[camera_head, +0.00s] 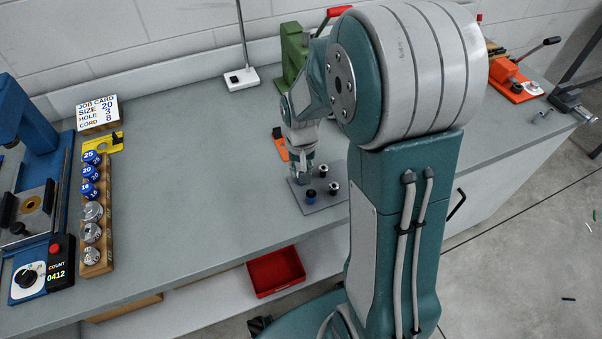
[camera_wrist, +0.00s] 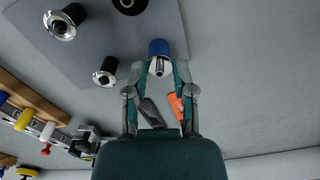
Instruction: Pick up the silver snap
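On a grey plate (camera_head: 320,203) stand two dark posts with silver rings, the near one (camera_head: 333,188) and the far one (camera_head: 323,171). Both show in the wrist view, one at the upper left (camera_wrist: 62,25) and one lower down (camera_wrist: 105,72). I cannot tell which silver part is the snap. A dark post with a blue base (camera_head: 311,195) stands at the plate's front. My gripper (camera_wrist: 164,66) is low over the plate's left part, its fingers apart. A blue piece (camera_wrist: 158,46) with a small silver tip lies at the fingertips; contact is unclear.
My arm hides part of the bench. At left are a wooden rack (camera_head: 97,250) of blue and silver pieces, a job card (camera_head: 98,112) and a blue press (camera_head: 28,120). A green machine (camera_head: 293,55) stands behind my gripper. A red bin (camera_head: 276,271) sits below the front edge.

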